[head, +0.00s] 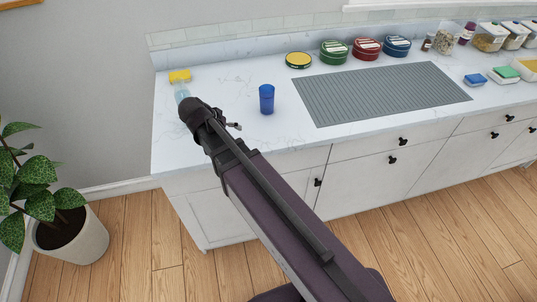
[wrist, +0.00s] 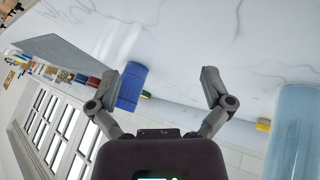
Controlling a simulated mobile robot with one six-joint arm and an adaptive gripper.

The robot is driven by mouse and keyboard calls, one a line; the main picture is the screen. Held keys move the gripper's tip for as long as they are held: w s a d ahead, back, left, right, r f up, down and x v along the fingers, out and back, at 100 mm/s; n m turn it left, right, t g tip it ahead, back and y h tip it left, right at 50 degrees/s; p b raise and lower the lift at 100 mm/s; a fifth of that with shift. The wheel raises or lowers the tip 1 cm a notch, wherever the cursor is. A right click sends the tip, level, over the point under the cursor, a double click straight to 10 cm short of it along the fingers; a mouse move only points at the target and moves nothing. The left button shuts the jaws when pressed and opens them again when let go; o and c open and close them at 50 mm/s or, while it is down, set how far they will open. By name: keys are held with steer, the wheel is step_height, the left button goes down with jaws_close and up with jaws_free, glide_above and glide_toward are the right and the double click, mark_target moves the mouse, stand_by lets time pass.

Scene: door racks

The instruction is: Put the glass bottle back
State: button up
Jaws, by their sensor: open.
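A pale blue, see-through cylinder, which looks like the glass bottle (wrist: 295,132), stands at the right edge of the wrist view, partly cut off. In the head view the pale blue bottle (head: 181,92) shows just beyond the end of my arm, partly hidden by it, at the counter's left end. My gripper (wrist: 160,78) is open, with nothing between its fingers. The bottle is outside the fingers, to the right of the right finger in the wrist view. In the head view my arm's end hides most of the gripper.
A dark blue cup (head: 266,99) stands right of my arm's end; it shows behind the left finger in the wrist view (wrist: 131,88). A grey ribbed mat (head: 380,92), tins and containers occupy the counter further right.

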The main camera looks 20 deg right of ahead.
steer(key=s+d, duration=0.1)
steer(key=d, duration=0.1)
steer(key=s+d+f+n+g+y, duration=0.1)
steer(key=s+d, duration=0.1)
steer(key=s+d+f+g+y, duration=0.1)
steer(key=s+d, duration=0.1)
steer(key=shift+s+f+n, duration=0.1)
steer(key=shift+f+n, duration=0.05)
steer(key=shift+n, duration=0.25)
steer(key=s+d+y, duration=0.1)
steer(key=s+d+n+y, duration=0.1)
steer(key=s, duration=0.1)
steer(key=s+d+f+n+g+y, duration=0.1)
steer(key=s, duration=0.1)
steer(key=shift+s+d, duration=0.1)
steer(key=shift+d, duration=0.3)
steer(key=shift+s+d+n+y, duration=0.35)
steer(key=shift+s+n+y, duration=0.05)
steer(key=shift+s+y, duration=0.2)
